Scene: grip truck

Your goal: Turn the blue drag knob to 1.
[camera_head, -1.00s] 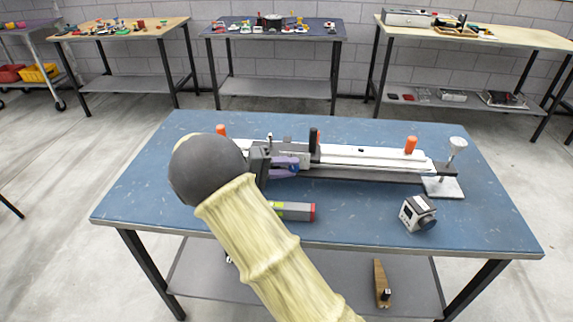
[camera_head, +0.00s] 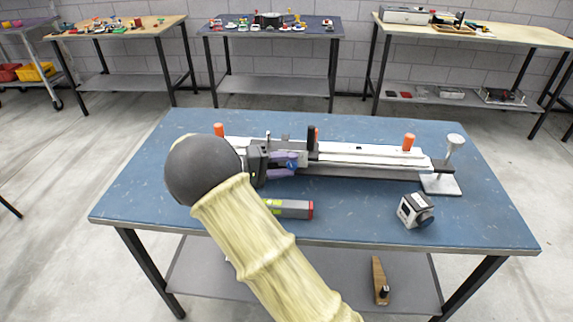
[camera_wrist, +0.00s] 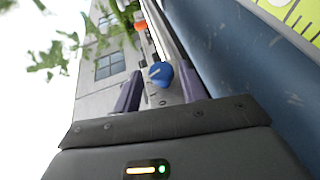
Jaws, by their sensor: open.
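The blue drag knob (camera_wrist: 161,74) is a small round knob with a pale pointer line, on the grey face of the long rail device (camera_head: 365,153). It also shows as a small blue spot in the head view (camera_head: 292,162). My gripper (camera_wrist: 160,85) has purple fingers and is open. One finger is on each side of the knob in the wrist view, with gaps visible. I cannot tell how deep the knob sits between them. Small dial marks show near the knob, but their numbers are too small to read. My forearm hides the device's left part.
A small white box with a dark dial (camera_head: 415,210) stands front right. A white-topped stand (camera_head: 447,168) is at the device's right end. The blue table's (camera_head: 355,222) front middle is clear.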

